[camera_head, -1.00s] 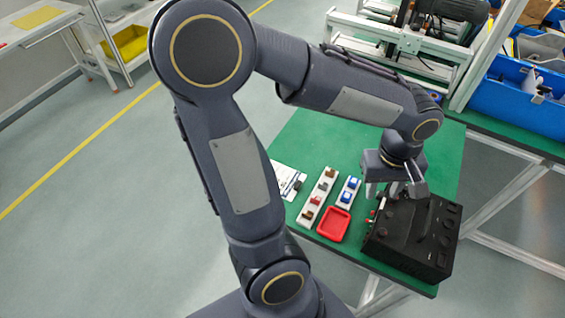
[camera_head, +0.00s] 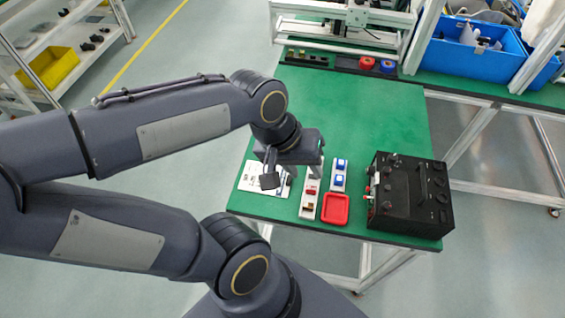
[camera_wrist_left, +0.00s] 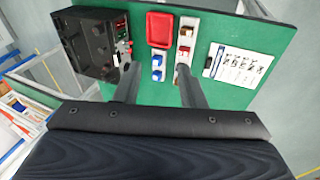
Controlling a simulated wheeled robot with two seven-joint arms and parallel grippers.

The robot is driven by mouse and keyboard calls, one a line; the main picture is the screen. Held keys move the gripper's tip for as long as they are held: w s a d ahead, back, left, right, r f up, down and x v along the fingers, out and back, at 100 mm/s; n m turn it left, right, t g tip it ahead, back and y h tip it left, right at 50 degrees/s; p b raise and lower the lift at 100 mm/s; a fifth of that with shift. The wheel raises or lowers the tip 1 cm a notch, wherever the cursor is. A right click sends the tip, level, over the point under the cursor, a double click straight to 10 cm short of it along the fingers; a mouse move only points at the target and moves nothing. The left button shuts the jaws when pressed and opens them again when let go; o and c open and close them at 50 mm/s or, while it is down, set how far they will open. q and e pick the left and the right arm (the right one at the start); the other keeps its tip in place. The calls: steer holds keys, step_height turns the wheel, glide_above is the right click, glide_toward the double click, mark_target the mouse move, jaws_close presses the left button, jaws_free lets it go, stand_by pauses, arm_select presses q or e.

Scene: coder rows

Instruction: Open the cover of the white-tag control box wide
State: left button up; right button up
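A black control box (camera_head: 410,190) stands at the right front of the green table, with knobs and a raised part on its upper face. It also shows at the upper left in the left wrist view (camera_wrist_left: 88,42). I cannot make out a white tag, or which part is its cover. My left gripper (camera_head: 292,182) is left of the box, above the paper sheet and the switch strips. In the left wrist view its two fingers (camera_wrist_left: 157,80) stand apart with nothing held between them. My right gripper is not in view.
A red tray (camera_head: 335,210), a white strip with red and brown switches (camera_head: 309,202), a blue-switch strip (camera_head: 340,174) and a printed sheet (camera_head: 252,180) lie left of the box. Blue bins (camera_head: 475,60) and a metal frame stand behind. The table's middle (camera_head: 375,115) is clear.

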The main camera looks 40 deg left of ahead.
arm_select(q)
steer(key=shift+s+a, duration=0.2)
steer(key=shift+s, duration=0.1)
stand_by(0.4)
